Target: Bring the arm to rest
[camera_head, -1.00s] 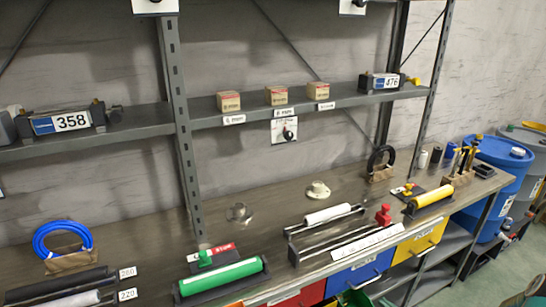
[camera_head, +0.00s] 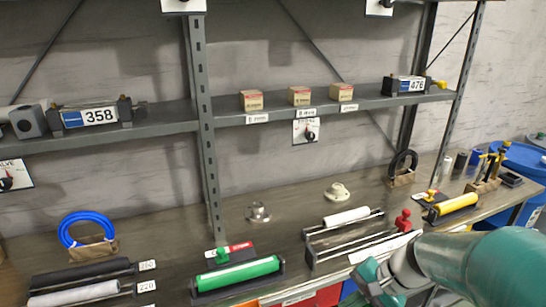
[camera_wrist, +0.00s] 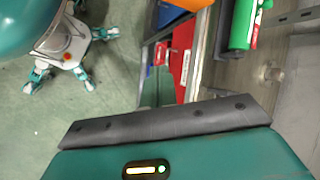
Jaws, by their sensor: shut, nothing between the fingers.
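My arm, teal with a pale grey joint, enters the head view (camera_head: 480,262) at the lower right, in front of the bench's front edge. In the wrist view my gripper (camera_wrist: 157,88) shows beyond its teal housing and a dark bar; it is shut and empty. It points along the front of the bench and touches nothing that I can see. The fingertips are small and partly hidden by the bar. My own legs and body show at the upper left of the wrist view, on the green floor.
The bench (camera_head: 295,215) holds a green roller (camera_head: 237,276), a white roller (camera_head: 346,217), a yellow roller (camera_head: 457,203), a blue coil (camera_head: 72,228) and a red knob (camera_head: 403,220). A shelf (camera_head: 165,128) with boxes runs above. Blue drums stand at the right. Open floor (camera_wrist: 110,100) lies before the bench.

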